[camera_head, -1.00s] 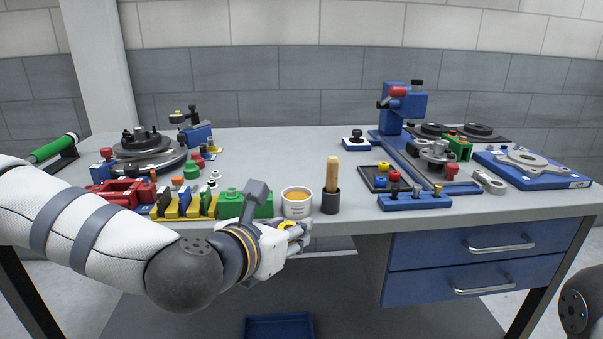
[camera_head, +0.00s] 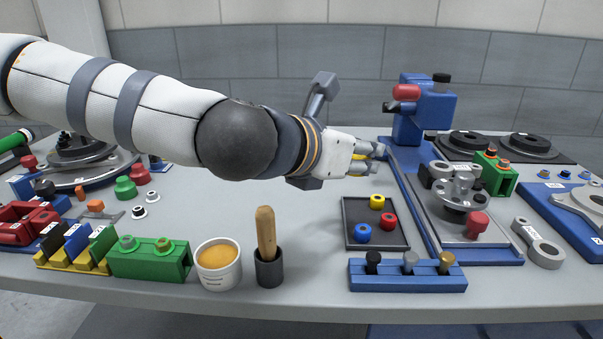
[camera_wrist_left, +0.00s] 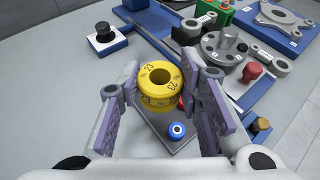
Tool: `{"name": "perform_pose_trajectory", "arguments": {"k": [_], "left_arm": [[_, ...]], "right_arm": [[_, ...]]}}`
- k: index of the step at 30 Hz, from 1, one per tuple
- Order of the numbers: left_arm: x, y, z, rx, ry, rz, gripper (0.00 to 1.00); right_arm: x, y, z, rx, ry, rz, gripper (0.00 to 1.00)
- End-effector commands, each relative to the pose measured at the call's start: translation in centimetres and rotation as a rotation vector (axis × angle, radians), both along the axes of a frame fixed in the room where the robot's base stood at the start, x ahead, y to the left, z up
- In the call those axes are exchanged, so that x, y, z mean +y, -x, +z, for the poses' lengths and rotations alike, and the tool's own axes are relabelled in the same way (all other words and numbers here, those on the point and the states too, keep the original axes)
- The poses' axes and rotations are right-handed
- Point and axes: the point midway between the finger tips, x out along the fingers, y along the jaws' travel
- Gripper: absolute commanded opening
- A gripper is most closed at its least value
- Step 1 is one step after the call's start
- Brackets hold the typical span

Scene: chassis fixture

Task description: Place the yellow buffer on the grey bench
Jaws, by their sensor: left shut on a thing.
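The yellow buffer (camera_wrist_left: 158,82) is a thick ring with a centre hole and dark number marks. My left gripper (camera_head: 370,158) is shut on it, with a grey-purple finger on each side in the left wrist view. In the head view only a bit of yellow shows between the fingers. The gripper is raised over the grey bench (camera_head: 280,215), above and behind a dark tray (camera_head: 351,217). The buffer is clear of the bench top. My right gripper is not in view.
The tray holds yellow, red and blue rings. A blue block with knobs (camera_head: 408,276) stands in front. A cup (camera_head: 218,265) and a wooden-handled tool (camera_head: 266,235) stand left of it. A blue fixture (camera_head: 470,253) lies right. The bench left of the tray is clear.

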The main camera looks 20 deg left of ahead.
Motion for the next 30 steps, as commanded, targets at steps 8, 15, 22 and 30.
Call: {"name": "perform_pose_trajectory", "arguments": {"k": [8, 15, 22, 30], "left_arm": [[5.8, -6.2, -5.9, 0.016, 0.001, 0.005, 0.07], [7.7, -8.3, -8.9, 0.01, 0.001, 0.005, 0.07], [8.2, -8.7, -12.7, 0.011, -0.001, 0.002, 0.07], [8.1, -8.7, -12.4, 0.005, 0.0, 0.002, 0.07]], "right_arm": [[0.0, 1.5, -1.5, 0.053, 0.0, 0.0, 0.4], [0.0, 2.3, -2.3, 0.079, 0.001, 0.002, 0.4], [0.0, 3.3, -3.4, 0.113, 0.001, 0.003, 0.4], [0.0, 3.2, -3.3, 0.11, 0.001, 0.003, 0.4]]}}
